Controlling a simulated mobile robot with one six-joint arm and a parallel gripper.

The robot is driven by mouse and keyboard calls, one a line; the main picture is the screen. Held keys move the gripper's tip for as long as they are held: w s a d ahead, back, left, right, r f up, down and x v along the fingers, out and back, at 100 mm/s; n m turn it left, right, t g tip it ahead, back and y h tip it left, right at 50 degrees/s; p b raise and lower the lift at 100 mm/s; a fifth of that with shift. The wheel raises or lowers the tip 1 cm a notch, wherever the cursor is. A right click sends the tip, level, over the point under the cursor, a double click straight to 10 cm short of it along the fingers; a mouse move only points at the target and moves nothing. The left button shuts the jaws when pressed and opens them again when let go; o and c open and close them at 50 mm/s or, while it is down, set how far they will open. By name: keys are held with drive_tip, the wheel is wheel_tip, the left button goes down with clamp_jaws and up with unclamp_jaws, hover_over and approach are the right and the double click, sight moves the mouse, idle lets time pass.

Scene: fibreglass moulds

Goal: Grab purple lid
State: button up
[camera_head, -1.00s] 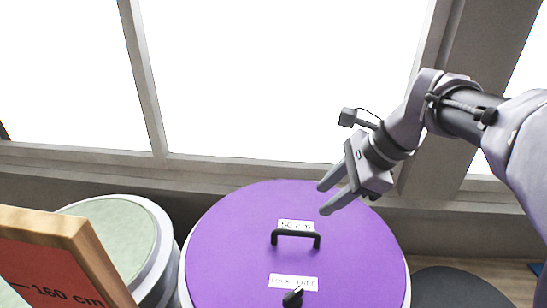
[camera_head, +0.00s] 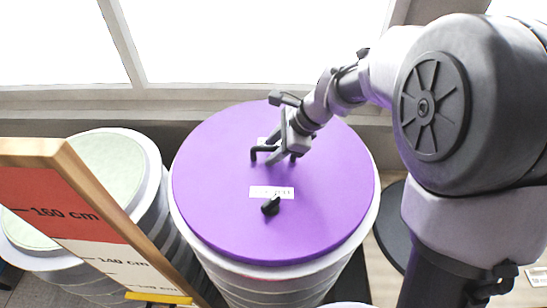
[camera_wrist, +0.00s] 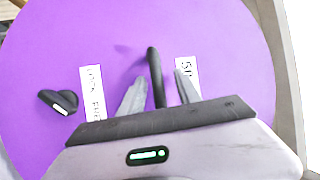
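The round purple lid (camera_head: 215,190) lies flat on top of a white drum and also fills much of the wrist view (camera_wrist: 50,40). Its black bar handle (camera_head: 262,152) stands up near the lid's middle. My gripper (camera_head: 286,156) is at the handle, pointing down towards the lid, and covers the handle's right part. In the wrist view my gripper (camera_wrist: 160,88) is open, with one finger on each side of the handle (camera_wrist: 153,65). Small gaps show between fingers and bar. A black lock knob (camera_head: 271,206) sits nearer the front of the lid.
A wood-framed height board (camera_head: 75,205) stands at the left front. Green-topped round drums (camera_head: 110,165) stand left of the purple lid. A dark round disc (camera_head: 390,225) is low at the right. Windows and a grey sill run behind.

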drive_tip(key=shift+s, duration=0.15)
drive_tip(key=shift+s+d, duration=0.1)
drive_tip(key=c, duration=0.3)
clamp_jaws()
idle(0.8)
